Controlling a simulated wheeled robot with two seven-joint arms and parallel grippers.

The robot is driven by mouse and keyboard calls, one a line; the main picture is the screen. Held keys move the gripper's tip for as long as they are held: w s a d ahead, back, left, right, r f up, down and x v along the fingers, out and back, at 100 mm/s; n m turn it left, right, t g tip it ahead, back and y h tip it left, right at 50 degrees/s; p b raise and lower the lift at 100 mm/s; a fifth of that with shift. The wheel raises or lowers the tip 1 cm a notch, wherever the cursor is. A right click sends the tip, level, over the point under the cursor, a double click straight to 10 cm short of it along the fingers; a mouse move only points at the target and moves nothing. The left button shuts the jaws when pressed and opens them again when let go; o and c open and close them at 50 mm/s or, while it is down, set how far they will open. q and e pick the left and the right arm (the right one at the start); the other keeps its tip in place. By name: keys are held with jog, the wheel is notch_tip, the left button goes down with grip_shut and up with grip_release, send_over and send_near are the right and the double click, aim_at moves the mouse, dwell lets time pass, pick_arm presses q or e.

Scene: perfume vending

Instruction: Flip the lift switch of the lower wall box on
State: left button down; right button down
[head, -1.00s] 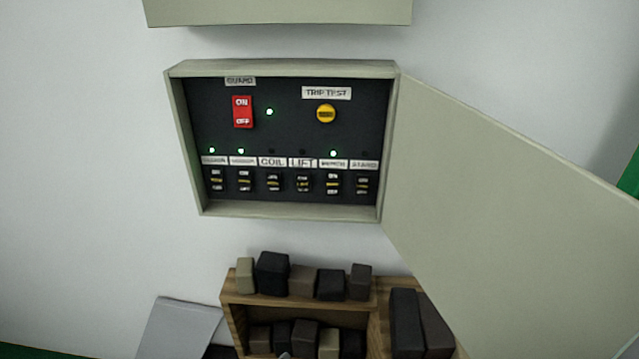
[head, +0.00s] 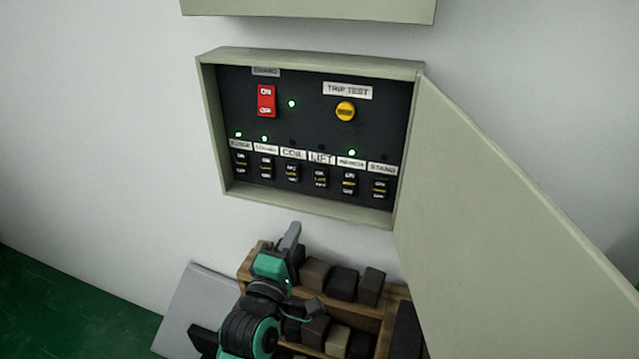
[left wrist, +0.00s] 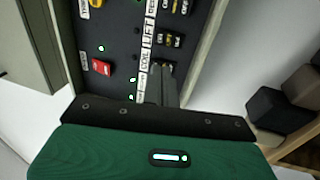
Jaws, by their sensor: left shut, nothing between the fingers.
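The lower wall box (head: 209,150) hangs open on the wall, with a black panel inside. The lift switch (head: 320,178) is in the bottom row, under the LIFT label (head: 320,158), between the COIL and magnetic-looking labels. No green light shows above LIFT; green lights show above some other switches. My left gripper (head: 291,236) is shut and empty, below the box and in front of the shelf, pointing up. In the left wrist view the shut fingers (left wrist: 168,82) point toward the switch row, with the LIFT label (left wrist: 148,30) beyond them. My right gripper is not in view.
The box's door (head: 500,200) swings out to the right. An upper box (head: 310,10) hangs above. Below, a wooden shelf (head: 395,292) holds several dark blocks. A grey panel (head: 205,295) leans at the lower left. The space in front of the switches looks clear.

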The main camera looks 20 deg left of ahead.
pick_arm(q)
send_near(319, 174)
jog(key=b+x, duration=0.1)
jog(key=x, duration=0.4)
jog(key=shift+w+d, duration=0.1)
jog(key=shift+w, duration=0.05)
jog(key=shift+x, duration=0.75)
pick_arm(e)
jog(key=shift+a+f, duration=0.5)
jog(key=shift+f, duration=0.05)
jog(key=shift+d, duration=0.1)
